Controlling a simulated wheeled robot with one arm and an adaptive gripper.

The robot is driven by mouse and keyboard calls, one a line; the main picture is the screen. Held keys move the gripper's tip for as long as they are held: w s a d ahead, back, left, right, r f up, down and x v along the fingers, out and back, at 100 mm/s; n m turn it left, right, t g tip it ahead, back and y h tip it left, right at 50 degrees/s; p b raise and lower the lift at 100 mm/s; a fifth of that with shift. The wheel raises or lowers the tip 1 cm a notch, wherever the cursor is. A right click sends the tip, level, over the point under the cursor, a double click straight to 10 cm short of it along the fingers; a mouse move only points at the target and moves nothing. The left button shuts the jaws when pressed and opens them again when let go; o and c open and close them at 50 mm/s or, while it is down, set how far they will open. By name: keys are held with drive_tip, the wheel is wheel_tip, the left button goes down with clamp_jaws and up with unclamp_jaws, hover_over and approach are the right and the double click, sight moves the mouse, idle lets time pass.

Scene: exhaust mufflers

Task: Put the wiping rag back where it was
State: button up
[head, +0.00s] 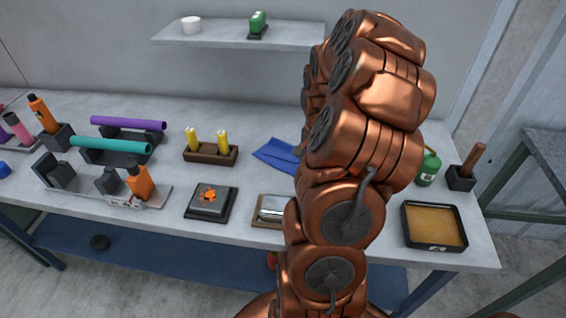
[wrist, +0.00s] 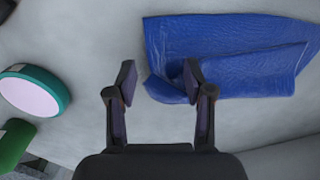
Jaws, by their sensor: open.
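The wiping rag is a blue folded cloth (head: 277,154) lying on the table right of the middle, partly hidden behind my copper arm in the head view. In the wrist view the blue rag (wrist: 225,55) lies flat on the grey tabletop at the upper right, with a folded flap on top. My gripper (wrist: 159,78) is open and empty. Its right fingertip overlaps the rag's lower left edge in the picture; I cannot tell whether it touches. My gripper is hidden behind the arm in the head view.
A green canister (head: 428,170) stands right of my arm, beside a brown-handled tool in a black block (head: 463,177). A black tray (head: 433,244) sits at the front right. A wooden block with yellow pieces (head: 210,154) stands left of the rag. A shelf (head: 220,35) hangs above.

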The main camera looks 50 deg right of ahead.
drive_tip(key=s+d+r+b, duration=0.1)
drive_tip(key=s+r, duration=0.3)
drive_tip(key=r, duration=0.5)
drive_tip(key=shift+d+r, duration=0.2)
drive_tip(key=shift+r, duration=0.2)
drive_tip(key=w+a+r+n, duration=0.1)
drive_tip(key=a+n, duration=0.3)
drive_tip(key=a, duration=0.7)
drive_tip(key=w+a+r+n, duration=0.2)
drive_tip(key=a+n, duration=0.2)
drive_tip(key=a, duration=0.7)
drive_tip(key=s+a+f+n+g, duration=0.1)
drive_tip(key=s+a+f+n, duration=0.1)
drive_tip(key=s+a+n, duration=0.5)
drive_tip(key=s+a, duration=0.6)
drive_tip(key=a, duration=0.2)
drive_tip(key=shift+s+n+g, duration=0.3)
drive_tip(key=shift+n+g, duration=0.1)
drive_tip(key=shift+a, duration=0.1)
